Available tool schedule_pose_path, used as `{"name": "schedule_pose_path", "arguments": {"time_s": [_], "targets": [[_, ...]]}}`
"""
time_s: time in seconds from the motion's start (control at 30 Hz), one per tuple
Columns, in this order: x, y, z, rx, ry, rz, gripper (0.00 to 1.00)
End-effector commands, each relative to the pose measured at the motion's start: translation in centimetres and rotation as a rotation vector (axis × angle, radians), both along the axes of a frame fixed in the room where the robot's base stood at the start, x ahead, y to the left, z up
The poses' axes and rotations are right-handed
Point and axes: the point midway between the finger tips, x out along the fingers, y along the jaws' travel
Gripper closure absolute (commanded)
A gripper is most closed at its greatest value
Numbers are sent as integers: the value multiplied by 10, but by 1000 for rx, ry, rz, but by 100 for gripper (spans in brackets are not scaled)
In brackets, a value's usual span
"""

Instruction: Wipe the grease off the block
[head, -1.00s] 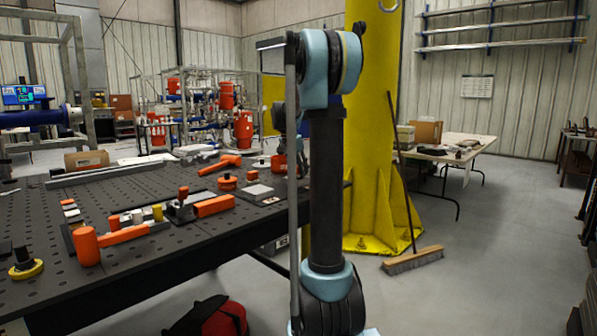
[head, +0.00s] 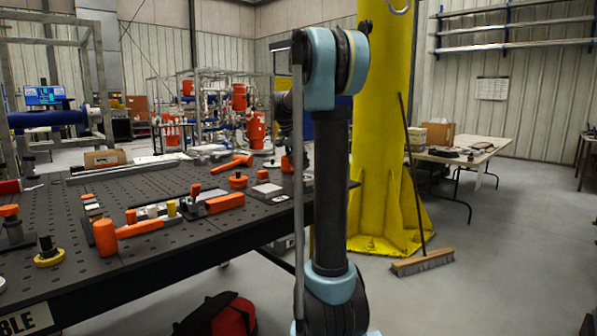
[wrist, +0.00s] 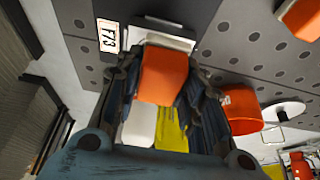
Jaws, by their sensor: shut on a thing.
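A pale grey block (head: 267,188) lies near the table's right edge in the head view. In the wrist view, a pale block-like piece (wrist: 168,41) shows just past my fingertips, partly covered; it looks like the same block. My gripper (wrist: 162,80) is shut on an orange piece (wrist: 165,75) that lies between its dark fingers. The orange piece is over the pale block's near side; I cannot tell whether they touch. In the head view my arm hides most of the gripper. No grease can be made out.
The dark perforated table (head: 60,215) carries an orange mallet (head: 105,236), an orange-handled clamp (head: 222,203) and an orange round piece (head: 238,181). A number tag (wrist: 108,35) is beside the block. A yellow column (head: 380,150) and a broom (head: 422,262) stand right of the table.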

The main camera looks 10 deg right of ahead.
Motion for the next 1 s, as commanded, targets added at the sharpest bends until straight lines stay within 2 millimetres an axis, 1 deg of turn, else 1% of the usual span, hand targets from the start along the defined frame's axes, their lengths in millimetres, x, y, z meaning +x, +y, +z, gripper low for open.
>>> {"name": "schedule_pose_path", "arguments": {"time_s": [0.3,0.43,1.0], "targets": [[0,-4,29,0,0,-4,90],[0,-6,38,0,0,-6,90],[-1,-7,40,0,0,-8,90]]}}
